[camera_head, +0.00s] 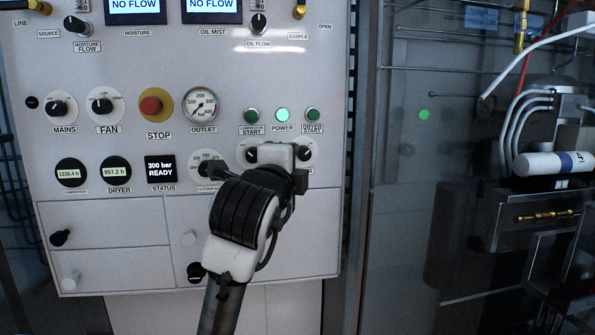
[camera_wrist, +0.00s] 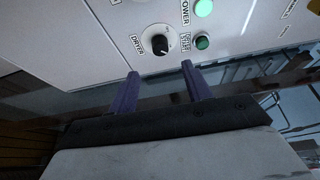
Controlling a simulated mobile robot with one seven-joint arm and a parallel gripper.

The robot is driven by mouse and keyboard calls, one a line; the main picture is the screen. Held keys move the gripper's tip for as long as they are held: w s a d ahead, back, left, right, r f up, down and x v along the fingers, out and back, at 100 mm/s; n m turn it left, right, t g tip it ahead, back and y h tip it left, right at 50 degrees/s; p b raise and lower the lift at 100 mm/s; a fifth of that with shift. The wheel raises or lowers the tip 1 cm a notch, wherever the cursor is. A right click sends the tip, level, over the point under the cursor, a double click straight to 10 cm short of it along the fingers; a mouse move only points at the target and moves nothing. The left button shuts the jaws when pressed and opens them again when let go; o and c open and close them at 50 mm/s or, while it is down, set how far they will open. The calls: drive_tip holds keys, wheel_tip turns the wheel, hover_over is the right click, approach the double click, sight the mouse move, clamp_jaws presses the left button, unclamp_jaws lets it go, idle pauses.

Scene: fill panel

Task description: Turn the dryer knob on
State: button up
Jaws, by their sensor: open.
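The dryer knob (camera_wrist: 160,45) is a small black rotary knob on a round white dial, with a "DRYER" label beside it in the wrist view. In the head view the knob (camera_head: 306,153) shows just right of my gripper, with its label mostly covered. My gripper (camera_wrist: 160,68) is open; its two purple fingers point at the panel on either side of the knob's line. The knob lies beyond the fingertips, and nothing is between the fingers. In the head view my wrist hides the fingertips.
The white control panel (camera_head: 110,215) carries other knobs, a red stop button (camera_head: 151,106) and several green buttons; the power light (camera_head: 282,114) glows. Another black knob (camera_head: 252,155) sits left of my gripper. Pipes and a white cylinder (camera_head: 550,163) are at right.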

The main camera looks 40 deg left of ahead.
drive_tip(key=shift+b+v, duration=0.4)
drive_tip(key=shift+v, duration=1.75)
